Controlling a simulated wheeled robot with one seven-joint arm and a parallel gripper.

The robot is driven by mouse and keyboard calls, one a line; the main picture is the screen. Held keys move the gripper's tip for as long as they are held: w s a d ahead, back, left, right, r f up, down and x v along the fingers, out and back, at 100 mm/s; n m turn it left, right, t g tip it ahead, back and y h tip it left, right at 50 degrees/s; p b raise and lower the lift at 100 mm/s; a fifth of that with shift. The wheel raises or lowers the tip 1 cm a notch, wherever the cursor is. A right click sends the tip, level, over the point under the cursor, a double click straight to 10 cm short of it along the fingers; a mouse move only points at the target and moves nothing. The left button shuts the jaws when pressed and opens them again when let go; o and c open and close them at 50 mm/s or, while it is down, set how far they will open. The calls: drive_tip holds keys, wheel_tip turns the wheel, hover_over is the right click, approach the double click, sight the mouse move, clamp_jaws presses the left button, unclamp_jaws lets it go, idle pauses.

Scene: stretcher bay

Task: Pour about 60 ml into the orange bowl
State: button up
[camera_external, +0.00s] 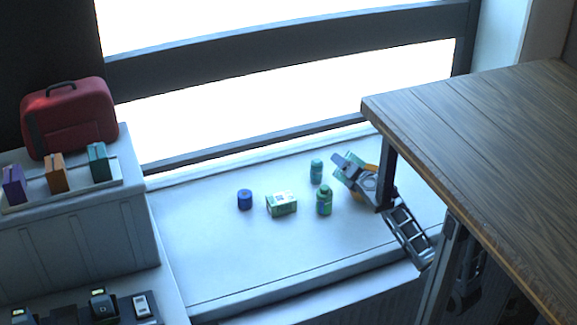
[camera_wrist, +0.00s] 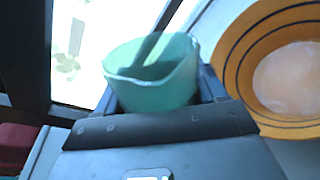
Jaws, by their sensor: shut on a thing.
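My gripper (camera_external: 354,172) is shut on a translucent green beaker (camera_wrist: 150,78) with a pouring lip. The beaker fills the middle of the wrist view, its open rim visible; its liquid level cannot be told. In the external view the beaker is only a small teal patch, mostly covered by my gripper. The orange bowl (camera_wrist: 243,62) is at the right of the wrist view, with dark rings and a pale round area inside. I cannot tell whether that is liquid. The beaker appears beside the bowl, with no stream visible. In the external view the bowl (camera_external: 357,196) is mostly hidden behind my gripper.
On the white ledge (camera_external: 220,255) stand a blue jar (camera_external: 244,200), a green-and-white box (camera_external: 282,205), a green bottle (camera_external: 324,201) and a teal bottle (camera_external: 316,172). A wooden tabletop (camera_external: 480,130) lies close right of my arm. The ledge's left part is clear.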

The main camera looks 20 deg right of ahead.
drive_tip(key=shift+f+n, duration=0.1)
drive_tip(key=shift+n, duration=0.4)
drive_tip(key=shift+a+f, duration=0.1)
idle(1.6)
drive_tip(key=shift+f+n, duration=0.1)
drive_tip(key=shift+n, duration=0.3)
drive_tip(key=a+r+n+p, duration=0.1)
drive_tip(key=a+r+n+t+h+p, duration=0.1)
drive_tip(key=n, duration=0.1)
drive_tip(key=shift+s+a+r+p, duration=0.25)
drive_tip(key=shift+s+r+p, duration=0.1)
drive_tip(key=shift+p, duration=0.05)
drive_tip(key=shift+s+a+f+n+b, duration=0.1)
drive_tip(key=shift+a+f+n+b, duration=0.3)
drive_tip(key=shift+n, duration=0.3)
drive_tip(key=shift+s+a+r+n+t+p, duration=0.2)
drive_tip(key=shift+a+r+n+t+p, duration=0.4)
drive_tip(key=shift+n, duration=0.5)
drive_tip(key=shift+a+r, duration=0.1)
